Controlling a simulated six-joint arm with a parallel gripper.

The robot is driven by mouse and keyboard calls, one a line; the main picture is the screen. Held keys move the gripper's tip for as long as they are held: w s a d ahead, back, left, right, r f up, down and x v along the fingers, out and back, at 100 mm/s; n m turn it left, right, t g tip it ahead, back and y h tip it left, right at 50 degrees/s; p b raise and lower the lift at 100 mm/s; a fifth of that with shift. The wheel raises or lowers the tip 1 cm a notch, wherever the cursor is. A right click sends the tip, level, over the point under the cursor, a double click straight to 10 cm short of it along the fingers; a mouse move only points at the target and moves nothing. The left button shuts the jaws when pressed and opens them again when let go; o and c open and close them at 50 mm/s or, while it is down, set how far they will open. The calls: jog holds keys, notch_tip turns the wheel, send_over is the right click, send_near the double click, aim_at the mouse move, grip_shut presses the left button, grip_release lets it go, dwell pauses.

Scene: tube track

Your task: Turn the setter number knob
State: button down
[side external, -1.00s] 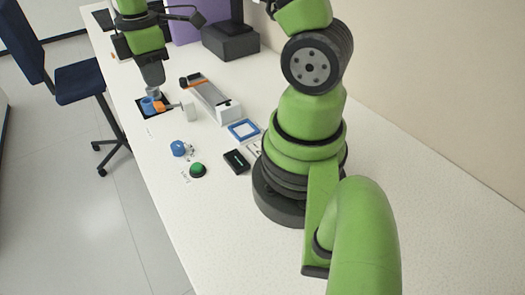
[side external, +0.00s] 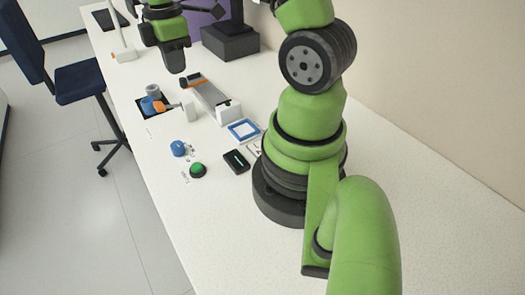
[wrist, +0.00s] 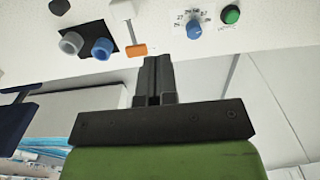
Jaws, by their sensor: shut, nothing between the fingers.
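The setter knob is a blue knob (side external: 178,148) with small number marks printed around it, on the white table. In the wrist view the knob (wrist: 194,31) sits at the upper right, with printed numbers on an arc above it. My gripper (side external: 176,70) is raised above the table in the side view, well away from the knob and touching nothing. In the wrist view my gripper's fingers (wrist: 152,62) are together and empty, to the left of and below the knob in the picture.
A green button (side external: 198,170) stands beside the knob. A grey cup (side external: 152,90) and a blue cup (wrist: 102,48) stand on a black pad, near an orange-tipped piece (wrist: 136,50). A rail device (side external: 207,98), blue-framed square (side external: 243,130) and black box (side external: 236,161) lie nearby.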

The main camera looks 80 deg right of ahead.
jog(key=c, duration=0.8)
grip_release()
jog(key=shift+a, duration=0.1)
jog(key=m, duration=2.7)
send_over(176, 145)
notch_tip(176, 145, down, 6)
jog(key=shift+r, duration=0.1)
notch_tip(176, 145, down, 10)
jog(key=shift+r, duration=0.1)
jog(key=shift+c, duration=0.3)
jog(key=c, duration=0.9)
